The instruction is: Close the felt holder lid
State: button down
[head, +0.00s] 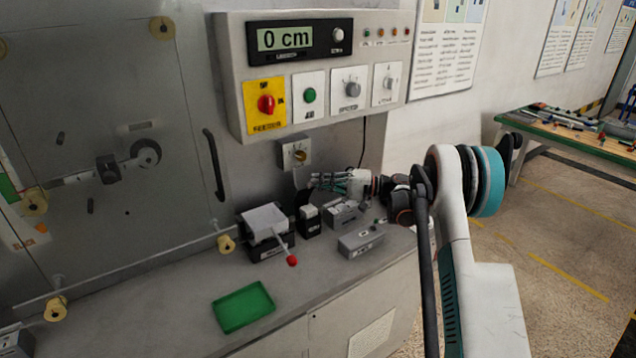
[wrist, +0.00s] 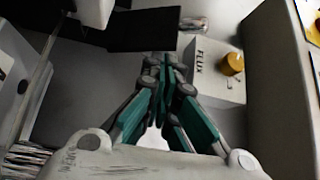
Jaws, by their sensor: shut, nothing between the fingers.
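My gripper (head: 318,181) is shut and empty, above the small boxes at the back of the bench. In the wrist view its closed fingers (wrist: 166,66) point toward a dark flat panel (wrist: 143,31), which may be a lid; I cannot tell what it belongs to. Below the gripper in the head view stand a small black box (head: 309,224) and a grey box (head: 342,217). Left of them is a black box with a pale tilted top (head: 264,219) and a red-knobbed lever. The box labels are too small to read, so I cannot tell which is the felt holder.
A box marked FLUX with a yellow knob (wrist: 231,64) is close to the right of my fingers. A grey box (head: 360,245) stands in front of the others. A green tray (head: 243,307) lies at the front. The bench between is clear.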

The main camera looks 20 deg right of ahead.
aim_at(312, 191)
jog(key=shift+s+d+f+b, duration=0.3)
jog(key=shift+s+f, duration=0.25)
jog(key=shift+s, duration=0.25)
jog(key=shift+s+d+f+b, duration=0.2)
jog(key=shift+s+f+b, duration=0.2)
jog(key=shift+s+f, duration=0.25)
jog(key=shift+s, duration=0.15)
